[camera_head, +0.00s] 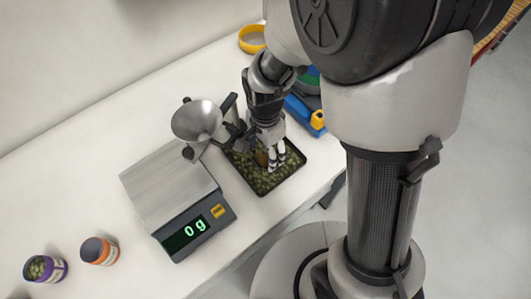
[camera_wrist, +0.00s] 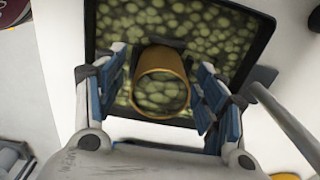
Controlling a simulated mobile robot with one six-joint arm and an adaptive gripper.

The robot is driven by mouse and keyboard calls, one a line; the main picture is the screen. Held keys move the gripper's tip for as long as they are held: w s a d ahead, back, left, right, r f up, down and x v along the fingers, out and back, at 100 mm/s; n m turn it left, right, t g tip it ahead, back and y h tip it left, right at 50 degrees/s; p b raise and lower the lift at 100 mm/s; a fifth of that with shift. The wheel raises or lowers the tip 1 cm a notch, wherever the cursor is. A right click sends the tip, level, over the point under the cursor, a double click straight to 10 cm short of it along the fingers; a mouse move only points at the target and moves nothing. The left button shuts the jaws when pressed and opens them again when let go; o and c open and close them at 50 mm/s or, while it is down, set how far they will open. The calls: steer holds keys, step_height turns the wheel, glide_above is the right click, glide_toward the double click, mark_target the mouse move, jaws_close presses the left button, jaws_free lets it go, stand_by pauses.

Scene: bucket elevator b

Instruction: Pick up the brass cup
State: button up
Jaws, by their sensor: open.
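The brass cup (camera_wrist: 160,62) sits in a dark tray (camera_wrist: 249,40) of green pieces, and its round rim faces the wrist camera. Green pieces show inside the cup. My gripper (camera_wrist: 160,90) is open, with one blue-padded finger on each side of the cup. I see a gap on both sides, so the fingers do not appear to hold it. In the head view my gripper (camera_head: 271,158) reaches down into the tray (camera_head: 291,178), and the cup (camera_head: 262,158) is mostly hidden beside the fingers.
A scale (camera_head: 172,190) reading 0 g stands left of the tray, with a metal funnel (camera_head: 197,120) close by. An orange jar (camera_head: 99,251) and a purple jar (camera_head: 45,269) stand at the lower left. A yellow ring-shaped container (camera_head: 252,39) and blue items (camera_head: 303,112) lie behind.

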steer(key=c, duration=1.3)
steer(key=shift+r, duration=0.1)
